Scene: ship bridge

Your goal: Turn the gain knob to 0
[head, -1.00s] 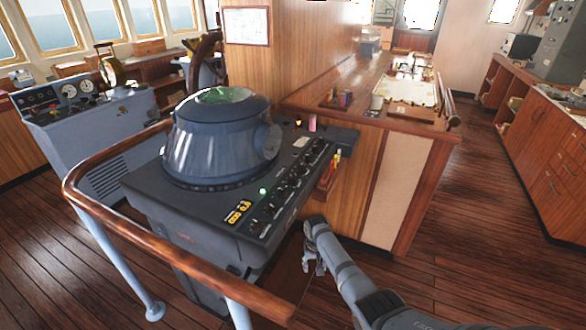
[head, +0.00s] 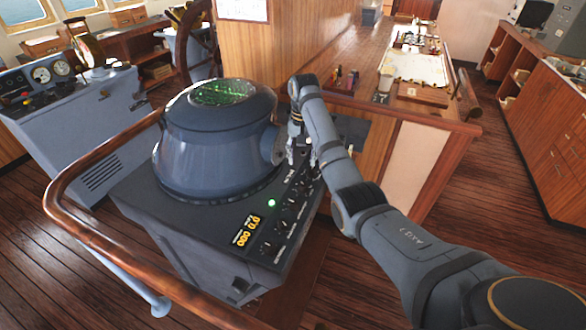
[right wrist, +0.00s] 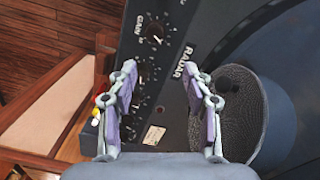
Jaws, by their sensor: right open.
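The gain knob (right wrist: 154,34) is a small black round knob with a white pointer mark, beside the GAIN label in the right wrist view. It sits on the dark panel of the radar console (head: 200,225). My right gripper (right wrist: 159,68) is open and empty, its two fingers apart over the panel. In the right wrist view the gain knob is just beyond the fingertips, not between them. In the head view my right gripper (head: 302,155) hangs over the far end of the knob row. There I cannot tell which knob is gain. My left gripper is not in view.
The radar's round blue-grey housing (head: 213,150) stands left of the gripper, with a dark round side piece (right wrist: 232,112) close to one finger. Several other knobs line the panel. A wooden handrail (head: 75,185) curves round the console. A wooden chart counter (head: 360,55) stands behind.

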